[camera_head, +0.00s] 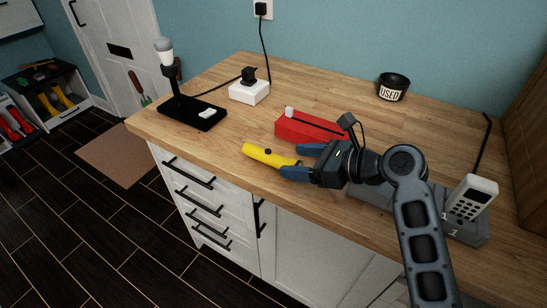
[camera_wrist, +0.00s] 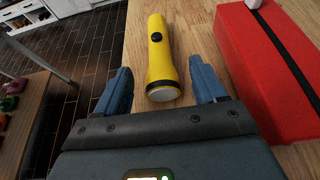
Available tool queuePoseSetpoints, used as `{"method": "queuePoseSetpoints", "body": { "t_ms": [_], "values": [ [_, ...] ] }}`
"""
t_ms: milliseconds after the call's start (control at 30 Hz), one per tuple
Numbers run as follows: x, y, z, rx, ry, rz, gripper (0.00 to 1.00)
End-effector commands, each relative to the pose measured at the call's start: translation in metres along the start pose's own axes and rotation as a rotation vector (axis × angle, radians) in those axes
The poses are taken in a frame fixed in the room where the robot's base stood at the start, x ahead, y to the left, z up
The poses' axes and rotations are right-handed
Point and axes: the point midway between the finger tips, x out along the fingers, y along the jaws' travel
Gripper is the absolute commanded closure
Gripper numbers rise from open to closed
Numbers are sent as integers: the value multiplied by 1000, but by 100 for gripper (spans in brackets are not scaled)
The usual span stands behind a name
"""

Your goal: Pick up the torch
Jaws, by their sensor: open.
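The torch (camera_head: 268,156) is yellow with a dark button and lies on the wooden countertop near its front edge. In the wrist view the torch (camera_wrist: 160,58) lies lengthwise ahead of my gripper, its pale lens end toward me. My gripper (camera_head: 296,161) is low over the counter at the torch's right end. Its blue fingers (camera_wrist: 162,88) are open, one on each side of the lens end. I cannot tell whether either finger touches it.
A red box (camera_head: 305,128) lies close behind the torch and right of my gripper in the wrist view. A black stand (camera_head: 192,113), white block (camera_head: 249,92), "USED" bowl (camera_head: 392,88) and white handset (camera_head: 472,197) are on the counter. Bare wood (camera_head: 320,85) lies behind the red box.

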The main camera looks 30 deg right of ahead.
Motion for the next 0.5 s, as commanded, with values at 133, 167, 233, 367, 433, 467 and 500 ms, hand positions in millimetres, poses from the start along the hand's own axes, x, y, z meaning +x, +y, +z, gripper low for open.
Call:
{"method": "queuePoseSetpoints", "body": {
  "t_ms": [133, 167, 233, 367, 433, 467, 500],
  "values": [
    [18, 1, 0, 0, 0, 3, 30],
    [23, 1, 0, 0, 0, 3, 30],
    [34, 1, 1, 0, 0, 3, 30],
    [51, 0, 0, 0, 1, 2, 30],
    [56, 0, 0, 0, 0, 1, 30],
    [57, 0, 0, 0, 0, 0, 30],
    [58, 0, 0, 0, 0, 0, 30]
  ]
}}
